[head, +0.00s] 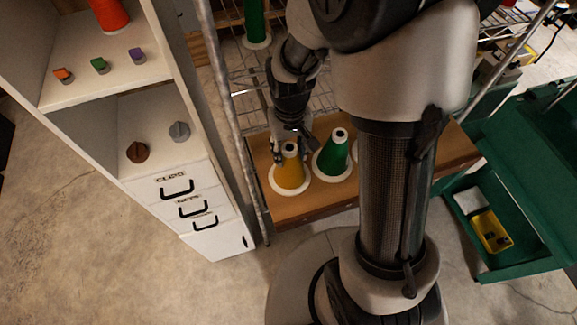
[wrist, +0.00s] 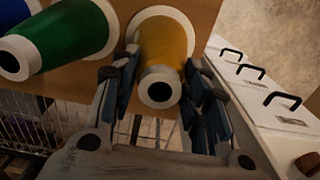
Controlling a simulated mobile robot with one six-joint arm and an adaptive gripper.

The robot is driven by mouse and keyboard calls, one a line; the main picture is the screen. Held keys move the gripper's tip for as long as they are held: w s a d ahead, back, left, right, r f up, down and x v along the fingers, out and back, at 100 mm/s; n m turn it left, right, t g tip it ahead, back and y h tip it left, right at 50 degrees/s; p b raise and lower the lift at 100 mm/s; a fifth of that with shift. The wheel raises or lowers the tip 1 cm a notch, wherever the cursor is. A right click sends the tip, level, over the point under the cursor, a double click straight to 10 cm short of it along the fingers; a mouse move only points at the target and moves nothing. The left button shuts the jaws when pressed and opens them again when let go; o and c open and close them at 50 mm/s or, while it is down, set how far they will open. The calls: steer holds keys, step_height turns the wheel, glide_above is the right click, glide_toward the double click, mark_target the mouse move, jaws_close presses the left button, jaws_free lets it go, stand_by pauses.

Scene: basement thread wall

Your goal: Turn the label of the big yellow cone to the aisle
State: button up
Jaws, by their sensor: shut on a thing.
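The big yellow cone (head: 291,171) stands upright on the wooden shelf at its left end, in the head view. It has a white round base and a pale top with a dark hole. In the wrist view the yellow cone (wrist: 164,50) sits between the two fingers. My gripper (head: 291,148) is at the upper part of the cone, from the back side. In the wrist view my gripper (wrist: 160,88) has a finger on each side of the cone and is shut on it. No label shows on the visible side of the cone.
A green cone (head: 332,156) stands close to the right of the yellow one. A wire rack post (head: 232,120) and a white drawer cabinet (head: 185,190) are close on the left. A green cart (head: 500,180) is at the right. Bare concrete floor lies in front.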

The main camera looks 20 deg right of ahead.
steer(key=shift+r, duration=0.25)
steer(key=m, duration=0.4)
steer(key=shift+m, duration=0.3)
steer(key=m, duration=1.4)
steer(key=shift+m+b, duration=0.3)
steer(key=shift+f, duration=0.25)
steer(key=o, duration=1.1)
steer(key=shift+c, duration=0.2)
